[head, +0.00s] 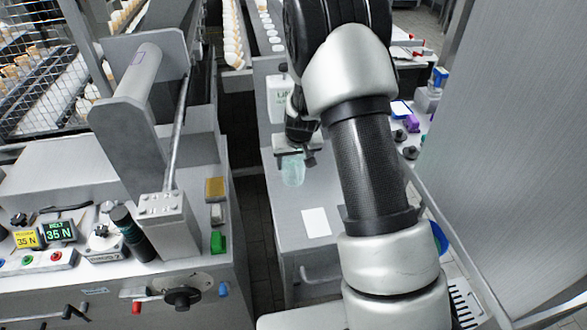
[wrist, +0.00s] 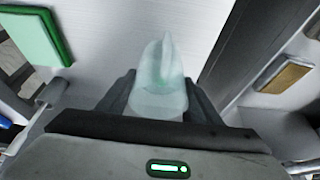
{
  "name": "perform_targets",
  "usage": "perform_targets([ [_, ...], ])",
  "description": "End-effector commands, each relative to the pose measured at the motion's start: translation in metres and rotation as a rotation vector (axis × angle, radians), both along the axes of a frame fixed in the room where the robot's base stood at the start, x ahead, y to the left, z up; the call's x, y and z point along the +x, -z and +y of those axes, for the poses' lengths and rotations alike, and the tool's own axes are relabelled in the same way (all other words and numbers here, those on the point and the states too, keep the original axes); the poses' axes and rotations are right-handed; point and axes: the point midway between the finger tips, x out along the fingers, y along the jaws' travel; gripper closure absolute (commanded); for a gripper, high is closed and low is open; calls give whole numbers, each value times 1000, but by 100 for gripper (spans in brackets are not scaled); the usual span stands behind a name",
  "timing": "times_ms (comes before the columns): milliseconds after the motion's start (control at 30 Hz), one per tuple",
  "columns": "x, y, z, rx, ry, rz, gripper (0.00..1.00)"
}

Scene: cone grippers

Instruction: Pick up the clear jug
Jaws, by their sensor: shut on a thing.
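The clear jug (wrist: 158,85) is pale, see-through and slightly greenish. In the wrist view it sits between the two dark fingers of my gripper (wrist: 158,98), which are shut on it. In the head view the jug (head: 293,170) shows below my gripper (head: 295,150), over the grey bench top. I cannot tell whether the jug's base touches the bench. My arm hides part of the bench to the right.
A white card (head: 316,222) lies on the grey bench (head: 275,205) in front of the jug. A white container with green print (head: 280,98) stands behind. A grey machine with knobs and displays (head: 60,170) is at left, across a dark gap.

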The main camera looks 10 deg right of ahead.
Motion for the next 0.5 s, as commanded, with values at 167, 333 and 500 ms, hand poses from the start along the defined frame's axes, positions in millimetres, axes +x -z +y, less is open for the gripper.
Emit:
perform_targets([
  [167, 1, -1, 0, 0, 0, -2, 76],
  [333, 1, -5, 0, 0, 0, -3, 76],
  [500, 1, -14, 0, -1, 1, -4, 76],
])
